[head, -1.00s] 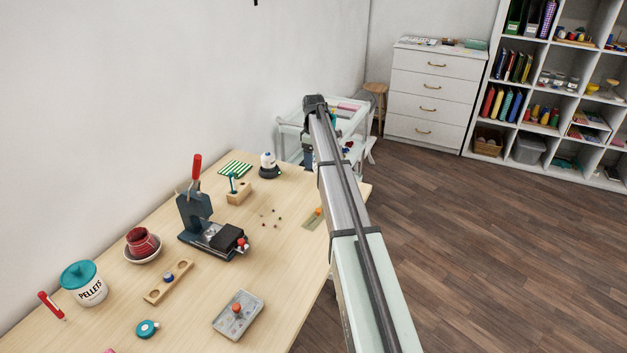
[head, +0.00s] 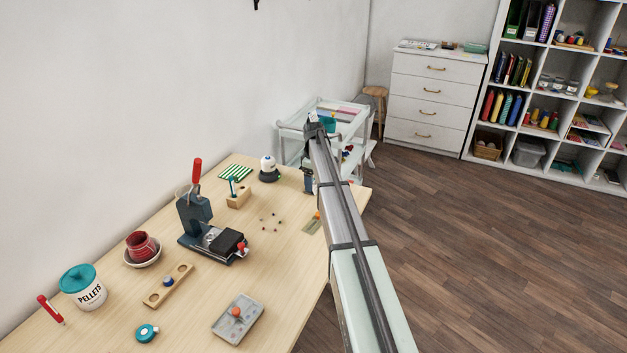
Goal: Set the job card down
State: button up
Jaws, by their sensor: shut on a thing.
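My gripper (head: 308,184) points down from the far end of my arm, over the far right part of the wooden table (head: 285,290). It is small here and partly behind my arm. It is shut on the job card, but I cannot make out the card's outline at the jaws. A flat olive piece with an orange knob (head: 311,226) lies on the table nearer to me than the gripper, partly covered by my arm. I cannot tell how high the gripper is above the table.
A pale cart (head: 290,136) stands beyond the table's far edge.

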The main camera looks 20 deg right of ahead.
jog(key=shift+f, duration=0.1)
jog(key=o, duration=0.9)
jog(key=shift+o, duration=0.2)
notch_tip(320, 180, up, 12)
dwell(0.4)
